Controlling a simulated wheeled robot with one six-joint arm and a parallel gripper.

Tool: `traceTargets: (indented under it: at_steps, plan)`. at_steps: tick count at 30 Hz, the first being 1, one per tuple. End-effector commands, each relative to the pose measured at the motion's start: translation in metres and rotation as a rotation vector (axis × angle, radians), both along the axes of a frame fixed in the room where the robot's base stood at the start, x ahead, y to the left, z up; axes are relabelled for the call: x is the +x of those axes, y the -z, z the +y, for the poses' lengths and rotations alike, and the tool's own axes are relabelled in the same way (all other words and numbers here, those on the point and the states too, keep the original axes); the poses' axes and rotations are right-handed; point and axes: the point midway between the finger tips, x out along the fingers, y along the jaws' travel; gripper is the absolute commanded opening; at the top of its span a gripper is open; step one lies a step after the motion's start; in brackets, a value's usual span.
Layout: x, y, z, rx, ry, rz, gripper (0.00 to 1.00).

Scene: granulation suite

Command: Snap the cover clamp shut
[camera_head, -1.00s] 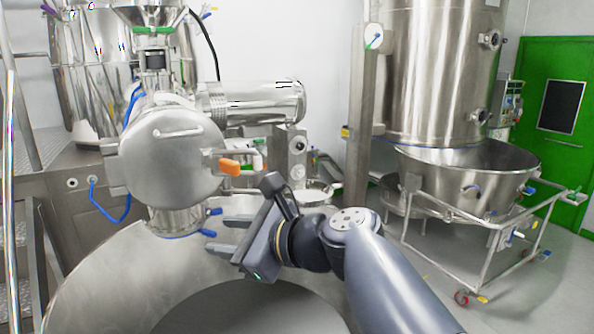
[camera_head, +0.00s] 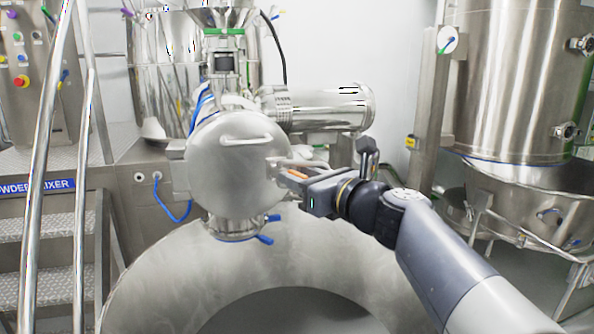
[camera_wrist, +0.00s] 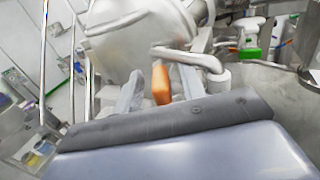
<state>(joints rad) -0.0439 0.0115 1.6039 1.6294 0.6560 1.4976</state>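The round steel cover (camera_head: 235,165) with a bar handle faces me on the mill housing, and it also shows in the wrist view (camera_wrist: 135,35). The cover clamp's orange handle (camera_head: 297,174) is at the cover's right edge. My gripper (camera_head: 288,173) is at the clamp, partly hiding the handle. In the wrist view the orange handle (camera_wrist: 161,82) stands between the two spread fingers of my gripper (camera_wrist: 158,86), with gaps visible on both sides. The gripper looks open. Whether the clamp is latched cannot be told.
A steel cylinder (camera_head: 325,108) sticks out to the right behind the cover. A large round vessel (camera_head: 150,280) lies below. A blue-handled outlet (camera_head: 238,228) hangs under the cover. Steps and rails (camera_head: 82,190) stand at left, a tall processor (camera_head: 520,90) at right.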

Motion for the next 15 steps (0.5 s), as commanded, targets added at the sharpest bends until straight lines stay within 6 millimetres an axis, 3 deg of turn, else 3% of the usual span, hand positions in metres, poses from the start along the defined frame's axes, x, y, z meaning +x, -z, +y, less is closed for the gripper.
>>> traceTargets:
  at_steps: [14,15]
  plan:
    - [0.0111,0.0003,0.0097,0.0,0.0,0.0,0.38]
    - [0.0111,0.0003,0.0095,0.0,0.0,0.0,0.35]
